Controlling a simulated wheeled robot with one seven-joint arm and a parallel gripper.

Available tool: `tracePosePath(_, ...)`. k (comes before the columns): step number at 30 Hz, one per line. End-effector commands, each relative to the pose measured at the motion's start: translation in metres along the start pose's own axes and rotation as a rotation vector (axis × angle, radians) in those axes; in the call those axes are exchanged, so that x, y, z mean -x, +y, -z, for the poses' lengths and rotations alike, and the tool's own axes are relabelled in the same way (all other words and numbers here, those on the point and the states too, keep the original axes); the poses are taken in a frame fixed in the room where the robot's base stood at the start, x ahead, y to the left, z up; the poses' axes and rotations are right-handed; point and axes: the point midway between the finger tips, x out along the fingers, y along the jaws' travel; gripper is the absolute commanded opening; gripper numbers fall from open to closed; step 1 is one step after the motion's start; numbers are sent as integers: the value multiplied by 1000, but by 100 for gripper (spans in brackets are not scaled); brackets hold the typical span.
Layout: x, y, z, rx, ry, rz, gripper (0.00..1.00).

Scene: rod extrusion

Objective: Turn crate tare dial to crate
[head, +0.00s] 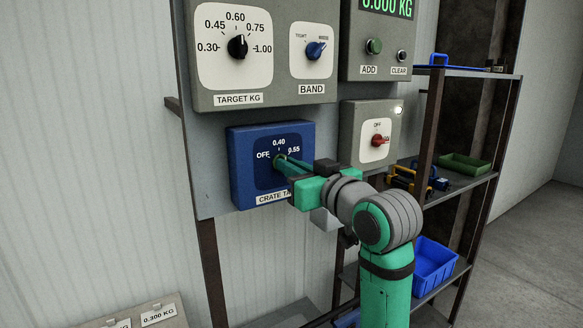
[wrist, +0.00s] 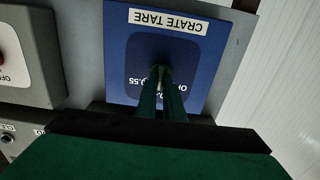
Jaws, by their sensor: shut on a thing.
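The crate tare box (head: 240,182) is a blue panel at the lower left of the control board, with marks OFF, 0.40 and 0.55. My gripper (head: 282,161) reaches in from the right, its green fingers shut on the dial knob at the box's middle. In the wrist view the box (wrist: 205,62) appears upside down with its CRATE TARE label at the top. The fingers (wrist: 158,78) meet at the dark dial knob (wrist: 157,58) there. The knob is mostly hidden by the fingers and shadow, so I cannot tell which mark it points to.
Above are the TARGET KG dial (head: 238,47), the BAND dial (head: 315,49) and a box with ADD (head: 373,46) and CLEAR buttons. A red switch (head: 379,140) sits right of the crate tare box. A shelf with a blue bin (head: 434,265) and a green tray (head: 464,164) stands at right.

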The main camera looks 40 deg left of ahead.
Motion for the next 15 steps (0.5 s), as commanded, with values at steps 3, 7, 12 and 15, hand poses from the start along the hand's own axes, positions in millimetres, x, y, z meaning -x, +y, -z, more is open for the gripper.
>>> tracePosePath(3,-1,-4,3,-5,7,6,0)
tracePosePath(7,-1,-3,3,-7,7,6,0)
tracePosePath(12,-1,-3,3,-6,7,5,0)
tracePosePath(15,0,-3,3,-6,7,4,20)
